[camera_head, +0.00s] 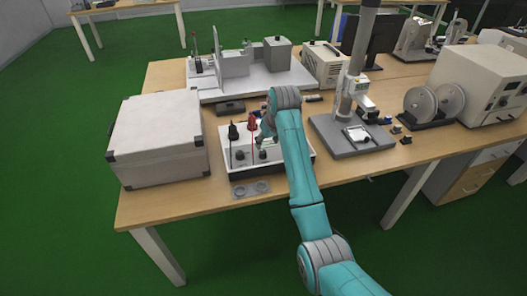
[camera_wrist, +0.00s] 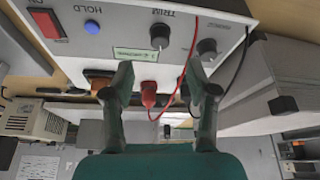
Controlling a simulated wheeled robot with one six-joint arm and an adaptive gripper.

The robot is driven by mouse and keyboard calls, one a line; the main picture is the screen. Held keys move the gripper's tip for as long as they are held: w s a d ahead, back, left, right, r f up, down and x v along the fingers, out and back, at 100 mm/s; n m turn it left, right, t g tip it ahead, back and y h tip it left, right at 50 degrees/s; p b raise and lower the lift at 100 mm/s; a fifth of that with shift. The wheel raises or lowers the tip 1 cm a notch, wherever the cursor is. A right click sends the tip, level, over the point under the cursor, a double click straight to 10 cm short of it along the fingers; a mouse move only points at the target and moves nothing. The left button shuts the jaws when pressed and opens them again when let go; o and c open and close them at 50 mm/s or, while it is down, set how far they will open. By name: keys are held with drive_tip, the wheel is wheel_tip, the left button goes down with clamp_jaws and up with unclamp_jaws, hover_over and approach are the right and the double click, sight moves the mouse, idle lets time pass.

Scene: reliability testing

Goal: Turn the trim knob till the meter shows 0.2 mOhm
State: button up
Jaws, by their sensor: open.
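The trim knob (camera_wrist: 160,36) is a dark round knob with a light mark, under the TRIM label on the white panel (camera_wrist: 125,22) in the wrist view. The meter display (camera_wrist: 134,54) is a small pale green screen beside it; its reading is too small to make out. My gripper (camera_wrist: 160,68) is open and empty, its two green fingers pointing at the panel, apart from the trim knob. A red plug (camera_wrist: 149,95) with a red lead shows between the fingers. In the head view the white meter box (camera_head: 240,176) is on the bench, partly hidden by my arm.
A second knob (camera_wrist: 207,48), a blue HOLD button (camera_wrist: 92,27) and a red switch (camera_wrist: 45,23) share the panel. A grey case (camera_head: 157,135) stands left of the box, a stand (camera_head: 348,135) right. Two grey rings (camera_head: 251,188) lie in front.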

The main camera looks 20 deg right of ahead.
sight(263, 152)
drive_tip(key=x, duration=0.8)
drive_tip(key=shift+f, duration=0.15)
drive_tip(key=shift+c, duration=0.3)
clamp_jaws()
